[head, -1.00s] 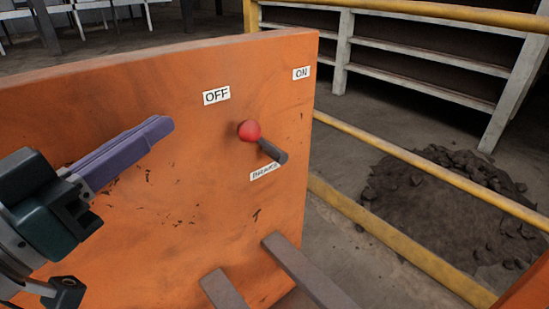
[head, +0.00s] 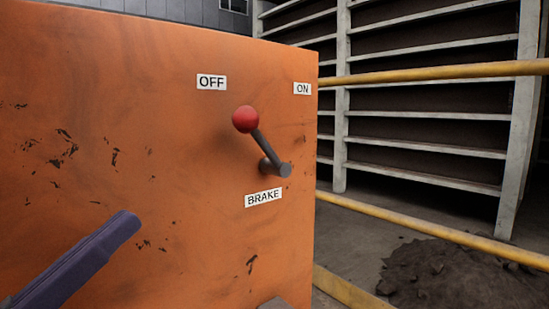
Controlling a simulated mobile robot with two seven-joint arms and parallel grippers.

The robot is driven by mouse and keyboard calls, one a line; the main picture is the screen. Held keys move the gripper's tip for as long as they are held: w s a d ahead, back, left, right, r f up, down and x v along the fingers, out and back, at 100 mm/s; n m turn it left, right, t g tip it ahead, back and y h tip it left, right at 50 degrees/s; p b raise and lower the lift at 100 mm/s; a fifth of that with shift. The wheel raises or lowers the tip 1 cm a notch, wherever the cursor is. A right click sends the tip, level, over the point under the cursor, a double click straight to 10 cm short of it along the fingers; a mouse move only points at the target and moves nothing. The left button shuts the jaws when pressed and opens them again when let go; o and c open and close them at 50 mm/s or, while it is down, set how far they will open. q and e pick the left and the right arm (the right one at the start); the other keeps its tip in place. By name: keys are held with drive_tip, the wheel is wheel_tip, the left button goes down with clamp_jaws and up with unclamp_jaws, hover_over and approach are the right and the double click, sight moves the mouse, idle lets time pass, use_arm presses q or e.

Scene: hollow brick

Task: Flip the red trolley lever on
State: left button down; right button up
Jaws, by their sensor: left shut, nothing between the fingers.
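The red-knobbed lever (head: 246,120) stands out from the orange trolley panel (head: 140,120). Its grey rod runs from a pivot at the lower right up and left to the red ball, which lies below the OFF label (head: 211,82). The ON label (head: 302,88) is to the right, near the panel's edge. The BRAKE label (head: 263,198) is below the pivot. My left gripper (head: 122,228) is shut and empty, its purple fingers low and left of the lever, apart from it.
Yellow rails (head: 430,72) run to the right of the panel. Grey slatted shelving (head: 430,113) stands behind them. A dark heap of rubble (head: 455,275) lies on the floor at the lower right. The space in front of the panel around the lever looks clear.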

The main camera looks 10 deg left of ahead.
sight(237, 128)
use_arm(q)
drive_tip(key=b+x, duration=0.2)
drive_tip(key=x, duration=1.2)
drive_tip(key=shift+d, duration=0.1)
